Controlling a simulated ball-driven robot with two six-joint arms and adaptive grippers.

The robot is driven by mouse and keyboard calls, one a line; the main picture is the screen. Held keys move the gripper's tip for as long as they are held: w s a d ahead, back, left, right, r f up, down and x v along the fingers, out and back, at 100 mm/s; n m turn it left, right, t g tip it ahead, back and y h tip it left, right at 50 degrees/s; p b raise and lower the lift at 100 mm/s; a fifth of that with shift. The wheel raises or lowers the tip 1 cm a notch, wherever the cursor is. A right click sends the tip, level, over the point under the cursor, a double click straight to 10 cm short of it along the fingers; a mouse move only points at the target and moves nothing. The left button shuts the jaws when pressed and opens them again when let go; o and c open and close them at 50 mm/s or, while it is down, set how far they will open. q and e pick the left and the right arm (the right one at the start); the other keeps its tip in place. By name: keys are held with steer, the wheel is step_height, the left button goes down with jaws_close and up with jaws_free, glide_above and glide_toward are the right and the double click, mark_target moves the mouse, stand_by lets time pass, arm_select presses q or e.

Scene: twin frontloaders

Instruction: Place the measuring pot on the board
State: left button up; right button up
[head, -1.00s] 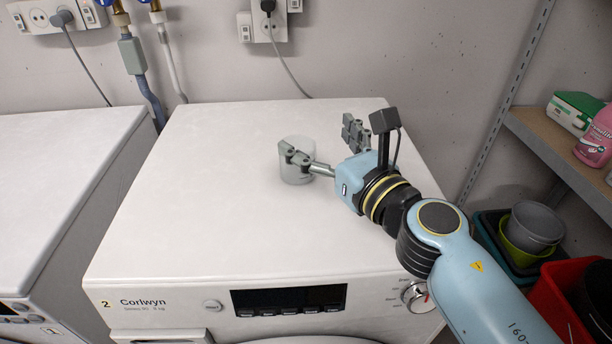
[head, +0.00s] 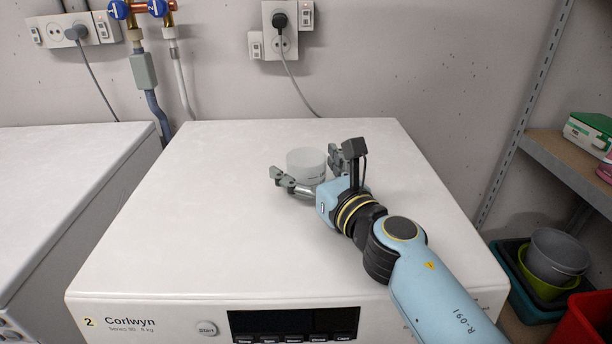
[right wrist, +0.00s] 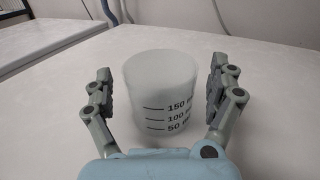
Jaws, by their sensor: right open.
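The measuring pot (head: 307,164) is a whitish, translucent cup. It stands upright on top of the washing machine marked Corlwyn (head: 200,240). In the right wrist view the pot (right wrist: 163,98) shows black volume marks and stands between the two fingers. My right gripper (head: 305,172) is open around the pot, with a gap on each side in the right wrist view (right wrist: 163,90). In the head view the gripper hides part of the pot's lower right side. No board shows in these views. My left gripper is not in view.
A second white machine (head: 60,190) stands to the left, with a gap between the two. The machine top around the pot is bare. A wall with sockets and pipes (head: 150,85) is behind. A shelf (head: 570,165) and stacked tubs (head: 555,258) are at the right.

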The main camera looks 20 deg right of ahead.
steer(key=shift+w, duration=0.25)
steer(key=c, duration=1.3)
